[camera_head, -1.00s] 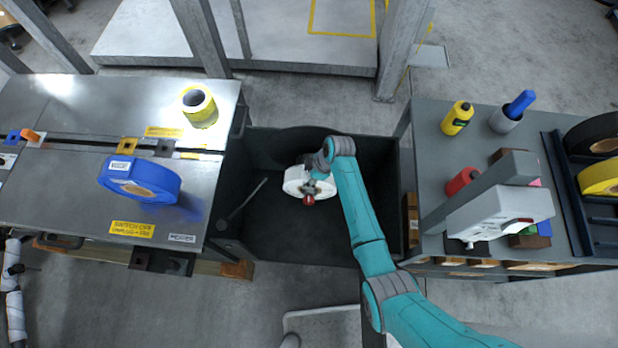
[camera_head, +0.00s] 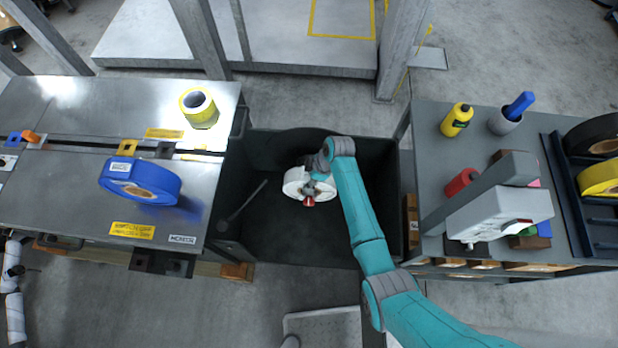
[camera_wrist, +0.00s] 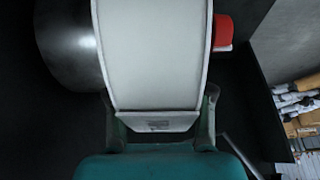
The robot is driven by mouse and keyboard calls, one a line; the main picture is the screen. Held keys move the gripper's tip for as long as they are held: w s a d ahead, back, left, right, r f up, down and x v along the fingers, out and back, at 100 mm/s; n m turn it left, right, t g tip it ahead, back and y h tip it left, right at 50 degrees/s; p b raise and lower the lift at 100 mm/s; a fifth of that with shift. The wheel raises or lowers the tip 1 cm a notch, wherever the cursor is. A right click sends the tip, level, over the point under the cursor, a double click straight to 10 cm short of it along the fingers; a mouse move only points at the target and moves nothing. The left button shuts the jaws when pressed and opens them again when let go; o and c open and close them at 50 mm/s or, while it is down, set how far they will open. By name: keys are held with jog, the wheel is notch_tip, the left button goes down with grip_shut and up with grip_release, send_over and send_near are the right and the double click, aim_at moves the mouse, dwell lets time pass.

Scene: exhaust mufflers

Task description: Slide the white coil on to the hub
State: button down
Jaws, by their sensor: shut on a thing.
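The white coil (camera_head: 294,183) is inside the dark bin, at the end of my arm in the head view. My gripper (camera_wrist: 160,118) is shut on the rim of the white coil (camera_wrist: 150,55), with one finger on each side. A red end piece (camera_head: 308,201), which looks like the hub's tip, shows at the coil's near side. It also sticks out right of the coil in the wrist view (camera_wrist: 222,31). A dark grey rounded body (camera_wrist: 68,45) lies to the coil's left there. The coil hides the hub's middle, so I cannot tell how far they overlap.
The dark bin (camera_head: 270,235) stands between a metal table (camera_head: 60,185) and a grey workbench (camera_head: 435,150). A thin rod (camera_head: 254,192) is in its left part. A blue roll (camera_head: 140,180) and a yellow roll (camera_head: 198,107) are on the table.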

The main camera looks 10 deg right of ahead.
jog(key=shift+w+d+r, duration=0.2)
jog(key=shift+w+r, duration=0.05)
jog(key=shift+w, duration=0.4)
jog(key=shift+w+d+r, duration=0.15)
jog(key=shift+w+r, duration=0.1)
jog(key=shift+w, duration=0.35)
jog(key=shift+c, duration=2)
grip_release()
jog(key=shift+w+d+r, duration=0.1)
jog(key=shift+d+r, duration=0.1)
jog(key=shift+r, duration=0.4)
jog(key=shift+o, duration=0.2)
jog(key=v, duration=0.2)
jog(key=s+v, duration=0.1)
jog(key=v, duration=0.2)
jog(key=s+v, duration=0.1)
jog(key=v, duration=0.2)
jog(key=shift+r, duration=0.2)
jog(key=shift+s+d+r, duration=0.2)
jog(key=shift+s+r, duration=0.1)
jog(key=shift+r, duration=0.2)
jog(key=shift+a, duration=0.1)
